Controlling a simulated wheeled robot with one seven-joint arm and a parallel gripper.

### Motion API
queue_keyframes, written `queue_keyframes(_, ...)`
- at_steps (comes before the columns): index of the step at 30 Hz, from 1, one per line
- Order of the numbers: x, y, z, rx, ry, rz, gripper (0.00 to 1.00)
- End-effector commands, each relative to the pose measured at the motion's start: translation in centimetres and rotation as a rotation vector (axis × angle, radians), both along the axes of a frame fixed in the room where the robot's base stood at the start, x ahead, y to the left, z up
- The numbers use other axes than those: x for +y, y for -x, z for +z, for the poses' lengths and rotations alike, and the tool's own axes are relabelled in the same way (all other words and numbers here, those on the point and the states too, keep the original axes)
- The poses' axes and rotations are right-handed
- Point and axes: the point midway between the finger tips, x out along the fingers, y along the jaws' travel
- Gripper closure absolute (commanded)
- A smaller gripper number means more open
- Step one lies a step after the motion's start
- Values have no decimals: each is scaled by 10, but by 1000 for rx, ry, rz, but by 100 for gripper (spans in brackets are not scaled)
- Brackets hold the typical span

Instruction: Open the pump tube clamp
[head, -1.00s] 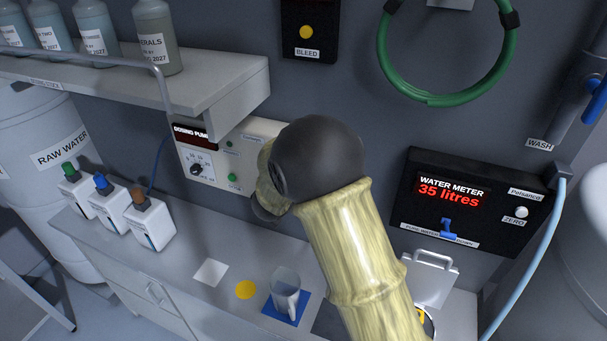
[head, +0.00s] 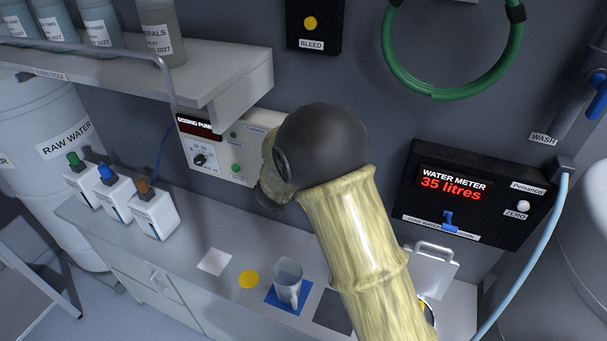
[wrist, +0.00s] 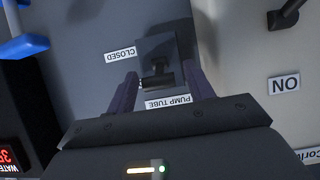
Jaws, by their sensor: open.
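The pump tube clamp (wrist: 158,80) shows in the wrist view as a small dark T-shaped lever on a grey plate. A "PUMP TUBE" label (wrist: 168,102) is beside it, and a "CLOSED" label (wrist: 120,55) is to its upper left. My gripper (wrist: 160,85) is open, with one dark finger to each side of the clamp. I cannot tell whether either finger touches it. In the head view, my arm hides the clamp and the gripper.
The dosing pump box (head: 212,150) is left of my arm, under a shelf (head: 215,75) of bottles. The water meter (head: 465,195) is to the right. A bench (head: 190,240) below holds a mug (head: 288,283) and capped containers (head: 152,212). An "ON" label (wrist: 284,86) is right of the clamp.

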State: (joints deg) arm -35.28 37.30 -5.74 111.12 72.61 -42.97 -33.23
Motion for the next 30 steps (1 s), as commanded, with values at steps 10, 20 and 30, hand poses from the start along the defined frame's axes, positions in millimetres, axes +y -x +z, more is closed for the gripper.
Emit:
queue_keyframes(10,12,31,17,-2,-3,3,47)
queue_keyframes(20,33,86,48,-3,-4,4,47)
queue_keyframes(30,50,135,77,-2,-3,3,47)
